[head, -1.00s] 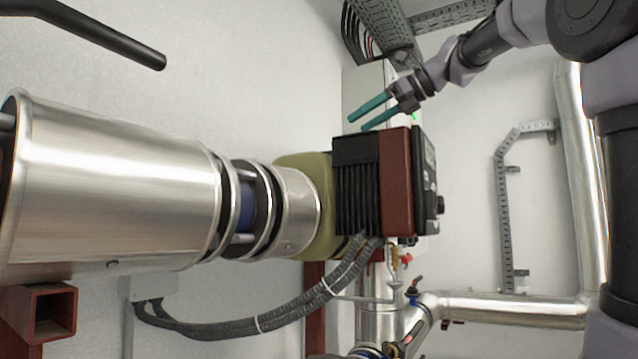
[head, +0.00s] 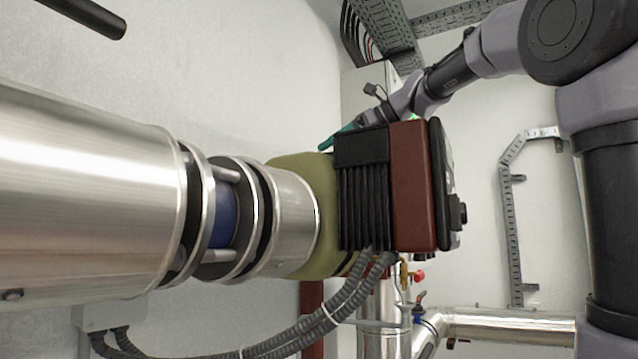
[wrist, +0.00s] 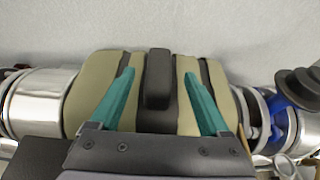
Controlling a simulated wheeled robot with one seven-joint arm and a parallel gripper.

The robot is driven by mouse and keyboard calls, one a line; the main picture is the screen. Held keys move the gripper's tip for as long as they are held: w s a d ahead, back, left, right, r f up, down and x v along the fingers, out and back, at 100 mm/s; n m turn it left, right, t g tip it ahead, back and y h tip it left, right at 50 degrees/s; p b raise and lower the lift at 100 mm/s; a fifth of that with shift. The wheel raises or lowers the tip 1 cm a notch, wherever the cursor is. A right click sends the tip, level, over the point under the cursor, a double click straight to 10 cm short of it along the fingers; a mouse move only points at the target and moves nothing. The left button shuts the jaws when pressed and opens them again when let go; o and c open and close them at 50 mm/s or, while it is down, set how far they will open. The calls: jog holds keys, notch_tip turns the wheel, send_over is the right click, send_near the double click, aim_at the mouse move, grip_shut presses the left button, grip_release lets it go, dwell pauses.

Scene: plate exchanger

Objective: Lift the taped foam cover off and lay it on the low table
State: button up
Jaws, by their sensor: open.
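The foam cover (wrist: 85,90) is olive-khaki with dark tape bands and wraps the pipework; a dark raised handle (wrist: 158,78) stands at its middle in the wrist view. In the head view the cover (head: 312,165) is partly hidden behind a black and dark-red pump motor. My gripper (wrist: 159,73) is open, with its teal fingers on either side of the handle, apart from it. In the head view my gripper (head: 338,142) is at the cover's top, mostly hidden behind the motor. The low table does not show in either view.
The finned motor (head: 365,190) stands in front of the cover, close to my arm. Steel pipe (head: 85,190) with flanges runs left. Grey hoses (head: 325,325) hang below the motor. A blue-handled valve part (wrist: 290,90) is right of the cover. The wall is behind.

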jog(key=x, duration=0.3)
jog(key=shift+w+a+f, duration=0.15)
jog(key=shift+a, duration=0.2)
grip_shut()
dwell(1.1)
